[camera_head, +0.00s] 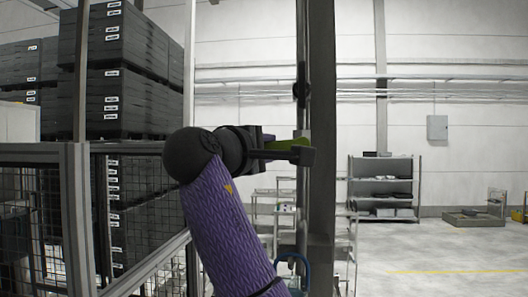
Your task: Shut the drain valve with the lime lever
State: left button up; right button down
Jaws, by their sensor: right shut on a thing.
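The lime lever (298,143) shows in the head view as a small green-yellow piece in front of the dark upright column. My right gripper (294,152) is at the lever, with its fingers closed around it. Much of the lever is hidden by the fingers. The drain valve's body is not clearly visible; a vertical pipe (301,60) with a dark fitting runs above the lever along the column. My left gripper is not in view.
A dark steel column (322,200) stands right behind the gripper. A mesh fence (135,190) and stacked dark crates (128,70) fill the left. A grey shelf (384,168) stands farther back at right. The floor (440,262) at right is mostly clear.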

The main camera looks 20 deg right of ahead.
jog(key=shift+r+m+p, duration=0.25)
jog(key=shift+m+p, duration=0.05)
jog(key=shift+m, duration=0.2)
jog(key=shift+c, duration=2.2)
grip_release()
jog(key=shift+s, duration=0.1)
jog(key=b+v, duration=0.4)
jog(key=v, duration=0.6)
jog(key=shift+r, duration=0.2)
